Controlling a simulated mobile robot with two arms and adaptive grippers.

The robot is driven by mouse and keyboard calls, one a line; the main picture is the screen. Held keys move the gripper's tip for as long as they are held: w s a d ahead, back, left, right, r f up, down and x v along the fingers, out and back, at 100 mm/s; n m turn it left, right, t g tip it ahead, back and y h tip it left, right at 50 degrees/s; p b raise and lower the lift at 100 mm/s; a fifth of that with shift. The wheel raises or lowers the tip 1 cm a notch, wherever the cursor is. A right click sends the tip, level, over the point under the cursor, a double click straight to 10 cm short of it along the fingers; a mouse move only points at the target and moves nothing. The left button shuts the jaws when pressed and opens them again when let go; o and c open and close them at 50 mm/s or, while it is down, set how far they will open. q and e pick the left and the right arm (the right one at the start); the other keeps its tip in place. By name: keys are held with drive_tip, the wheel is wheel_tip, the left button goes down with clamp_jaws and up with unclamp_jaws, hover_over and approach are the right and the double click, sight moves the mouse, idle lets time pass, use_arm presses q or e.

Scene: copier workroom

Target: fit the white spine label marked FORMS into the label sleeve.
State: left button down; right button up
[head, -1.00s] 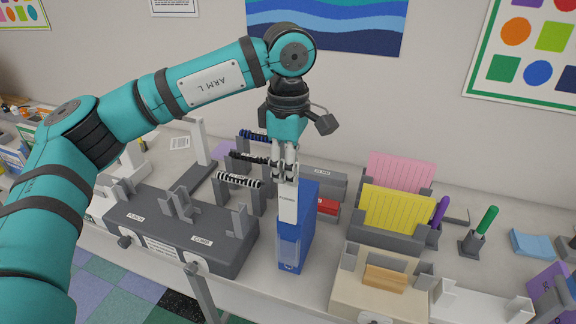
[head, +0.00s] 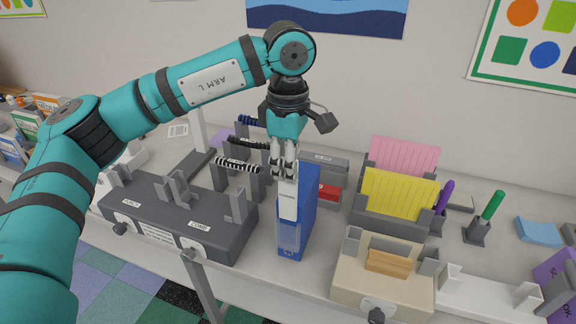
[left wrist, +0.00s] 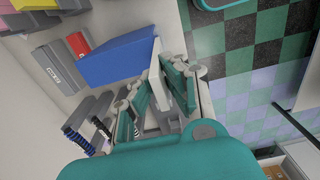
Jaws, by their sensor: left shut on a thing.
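The white spine label (head: 288,201), with small dark print too tiny to read, hangs upright from my left gripper (head: 284,174). The gripper is shut on its upper end. The blue binder (head: 308,205) stands upright on the table, its spine facing me. The clear label sleeve (head: 289,238) is on the lower spine. The label is in front of the upper spine, its lower end around the sleeve's top; I cannot tell whether it is inside. In the left wrist view, the label (left wrist: 156,70) is between the fingers (left wrist: 163,90), beside the blue binder (left wrist: 112,58). My right gripper is not in view.
A dark grey punch and comb machine (head: 170,225) stands left of the binder. A beige block with a wooden piece (head: 375,285) stands at right front. A grey holder with yellow (head: 398,200) and pink sheets is behind it. A red box (head: 328,192) is close behind the binder.

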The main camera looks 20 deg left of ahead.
use_arm(q)
drive_tip(key=shift+b, duration=0.35)
idle(1.1)
drive_tip(key=shift+f+b, duration=0.45)
drive_tip(key=shift+f, duration=0.15)
drive_tip(key=b, duration=0.5)
hover_over(288, 219)
drive_tip(key=shift+w+f, duration=0.2)
drive_tip(key=shift+f, duration=3.2)
drive_tip(key=c, duration=1.4)
unclamp_jaws()
drive_tip(key=shift+o, duration=0.2)
drive_tip(key=shift+r, duration=0.1)
wheel_tip(288, 219, up, 12)
drive_tip(key=shift+f, duration=0.1)
